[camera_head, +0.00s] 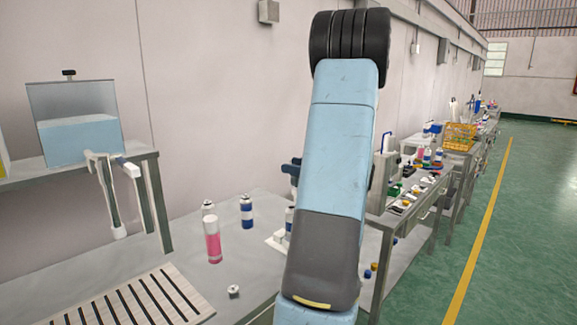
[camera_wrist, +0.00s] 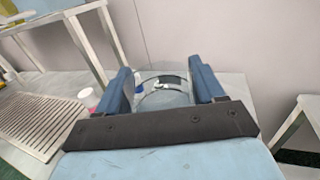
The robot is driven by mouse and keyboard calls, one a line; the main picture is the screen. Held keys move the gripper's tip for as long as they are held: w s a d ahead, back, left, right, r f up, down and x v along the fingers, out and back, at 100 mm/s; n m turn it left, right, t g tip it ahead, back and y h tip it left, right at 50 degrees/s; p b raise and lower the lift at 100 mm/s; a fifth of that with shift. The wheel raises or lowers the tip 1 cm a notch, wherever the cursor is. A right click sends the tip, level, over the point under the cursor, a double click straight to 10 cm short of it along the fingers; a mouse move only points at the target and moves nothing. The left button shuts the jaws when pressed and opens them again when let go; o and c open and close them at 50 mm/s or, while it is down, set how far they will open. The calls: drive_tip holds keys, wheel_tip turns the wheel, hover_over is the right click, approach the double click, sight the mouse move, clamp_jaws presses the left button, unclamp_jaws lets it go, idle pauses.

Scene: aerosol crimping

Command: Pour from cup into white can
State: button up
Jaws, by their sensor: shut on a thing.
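My gripper (camera_wrist: 160,72) is shut on a clear, see-through cup (camera_wrist: 168,99), which sits between its two blue fingers in the wrist view. Whether the cup holds liquid is too unclear to tell. A mostly white can (camera_head: 208,208) stands on the bench behind a pink can (camera_head: 213,243). A blue and white can (camera_head: 246,213) stands to their right. Another can (camera_head: 289,220) is partly hidden by my arm.
A slatted rack (camera_head: 140,306) lies at the bench's front left. Another cluttered bench (camera_head: 425,198) stands right of my arm.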

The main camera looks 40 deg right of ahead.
sight(296, 177)
drive_tip(key=shift+w+a+f, duration=0.15)
drive_tip(key=shift+a+f, duration=0.05)
drive_tip(key=shift+f, duration=2.15)
drive_tip(key=n, duration=0.3)
drive_tip(key=shift+d+r+g, duration=0.15)
drive_tip(key=shift+r+g, duration=0.05)
drive_tip(key=shift+g, duration=0.2)
drive_tip(key=shift+f+h, duration=0.1)
drive_tip(key=shift+h, duration=0.2)
drive_tip(key=shift+s+d+r, duration=0.1)
drive_tip(key=shift+s+r, duration=0.1)
drive_tip(key=shift+s, duration=0.05)
drive_tip(key=shift+f+n, duration=0.85)
drive_tip(key=shift+n, duration=0.05)
